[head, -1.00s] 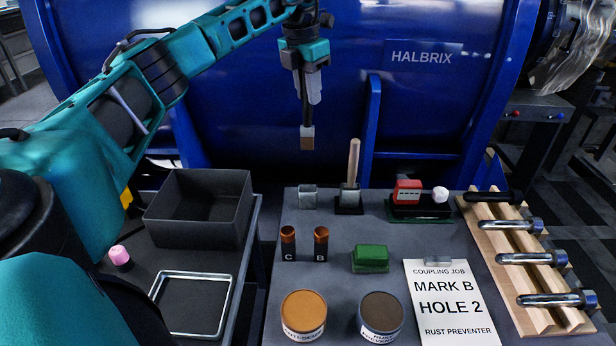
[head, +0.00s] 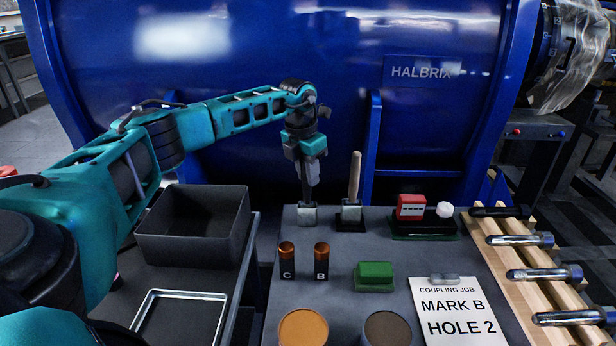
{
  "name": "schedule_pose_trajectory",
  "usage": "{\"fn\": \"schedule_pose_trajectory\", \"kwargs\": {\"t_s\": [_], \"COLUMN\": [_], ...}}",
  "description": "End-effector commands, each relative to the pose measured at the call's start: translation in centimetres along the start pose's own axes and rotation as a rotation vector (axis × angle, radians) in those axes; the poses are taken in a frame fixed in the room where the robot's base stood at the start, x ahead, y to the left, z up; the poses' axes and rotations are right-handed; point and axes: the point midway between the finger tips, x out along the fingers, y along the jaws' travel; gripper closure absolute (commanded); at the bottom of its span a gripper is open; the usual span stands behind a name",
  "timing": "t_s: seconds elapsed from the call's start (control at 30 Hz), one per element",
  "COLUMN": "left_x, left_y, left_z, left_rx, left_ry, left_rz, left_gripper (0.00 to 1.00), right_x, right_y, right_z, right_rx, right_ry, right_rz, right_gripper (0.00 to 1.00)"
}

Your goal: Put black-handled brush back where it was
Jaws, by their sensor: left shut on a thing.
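My left gripper (head: 308,168) is shut on the black-handled brush (head: 306,190) and points straight down. The brush is upright, handle up, directly over the small grey holder (head: 307,216) at the back left of the bench. Its bristle end is hidden, apparently inside the holder; I cannot tell how deep it sits or whether it touches the bottom. A second brush with a wooden handle (head: 355,176) stands in its own holder (head: 350,214) just to the right. My right gripper is not in view.
Bottles C (head: 287,262) and B (head: 321,262), a green block (head: 375,275) and two round tins (head: 303,328) stand nearer. A red item (head: 410,207) is at the back right. A dark bin (head: 195,247) is left. The blue machine rises behind.

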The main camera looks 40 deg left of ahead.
Motion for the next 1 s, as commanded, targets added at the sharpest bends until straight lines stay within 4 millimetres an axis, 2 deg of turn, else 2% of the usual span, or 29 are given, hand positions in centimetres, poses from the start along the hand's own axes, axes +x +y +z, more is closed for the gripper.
{"fn": "schedule_pose_trajectory", "kwargs": {"t_s": [0.33,0.37,0.6,0.87,1.0], "left_x": [0.3,0.4,0.3,0.2,-1.0], "left_y": [0.0,0.0,0.0,0.0,0.0], "left_z": [0.0,0.0,0.0,0.0,0.1], "left_rx": [0.001,0.001,0.001,0.001,0.0], "left_ry": [-0.002,-0.002,-0.002,-0.003,-0.003], "left_rz": [-0.001,-0.001,-0.001,0.0,-0.001], "left_gripper": [1.0,0.75,0.52,0.51,0.51], "right_x": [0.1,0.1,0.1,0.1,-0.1], "right_y": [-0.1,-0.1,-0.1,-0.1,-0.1], "right_z": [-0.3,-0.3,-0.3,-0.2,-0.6], "right_rx": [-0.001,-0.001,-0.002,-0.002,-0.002], "right_ry": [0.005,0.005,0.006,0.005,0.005], "right_rz": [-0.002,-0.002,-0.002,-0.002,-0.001], "right_gripper": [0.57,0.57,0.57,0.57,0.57]}}
